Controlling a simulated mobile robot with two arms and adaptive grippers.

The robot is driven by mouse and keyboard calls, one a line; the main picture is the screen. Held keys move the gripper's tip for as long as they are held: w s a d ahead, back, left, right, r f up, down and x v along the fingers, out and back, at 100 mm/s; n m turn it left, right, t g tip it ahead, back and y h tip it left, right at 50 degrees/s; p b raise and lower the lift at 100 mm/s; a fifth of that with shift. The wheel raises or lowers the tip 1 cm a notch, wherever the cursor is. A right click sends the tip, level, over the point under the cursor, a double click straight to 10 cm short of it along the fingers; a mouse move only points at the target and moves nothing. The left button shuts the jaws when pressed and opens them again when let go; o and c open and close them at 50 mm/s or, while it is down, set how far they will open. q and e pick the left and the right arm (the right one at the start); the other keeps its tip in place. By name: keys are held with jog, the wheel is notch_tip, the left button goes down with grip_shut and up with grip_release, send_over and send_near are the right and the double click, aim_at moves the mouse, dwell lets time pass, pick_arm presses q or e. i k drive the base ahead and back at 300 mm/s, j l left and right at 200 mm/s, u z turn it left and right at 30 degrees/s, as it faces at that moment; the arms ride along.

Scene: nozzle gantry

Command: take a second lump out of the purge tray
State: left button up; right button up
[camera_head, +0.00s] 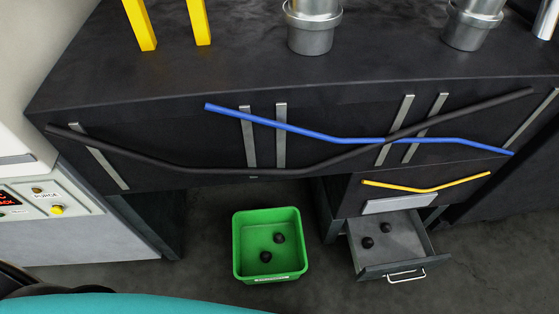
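The purge tray appears to be the grey drawer (428,241) pulled out under the gantry at the lower right. Two dark round lumps lie in it: one lump (368,242) nearer its left wall and another lump (386,228) a little further back and right. A green bin (240,245) stands on the floor to the left of the tray. Two similar dark lumps lie in it, one (279,238) towards the right and one (265,257) nearer the front. Neither of my grippers shows in the head view.
The dark gantry body (200,80) overhangs the bin and tray, with black, blue (300,130) and yellow (425,188) lines on its front. A silver handle (405,276) is on the tray's front. Floor between bin and tray is clear.

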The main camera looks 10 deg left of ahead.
aim_at(368, 243)
jog(key=z, duration=0.85)
jog(key=i+l+z, duration=0.25)
jog(key=l+z, duration=0.2)
jog(key=i+l+z, duration=0.25)
jog(key=l+z, duration=0.15)
jog(key=i+l+z, duration=0.3)
jog(key=z, duration=0.15)
jog(key=i+l+u, duration=0.2)
jog(key=i, duration=0.2)
jog(key=i+l+u, duration=0.2)
jog(key=i, duration=0.2)
jog(key=i+u, duration=0.1)
jog(key=u, duration=0.35)
jog(key=i+u, duration=0.1)
jog(key=u, duration=0.3)
jog(key=i+l+u, duration=0.1)
jog(key=u, duration=0.35)
jog(key=i+l+u, duration=0.1)
jog(key=u, duration=0.35)
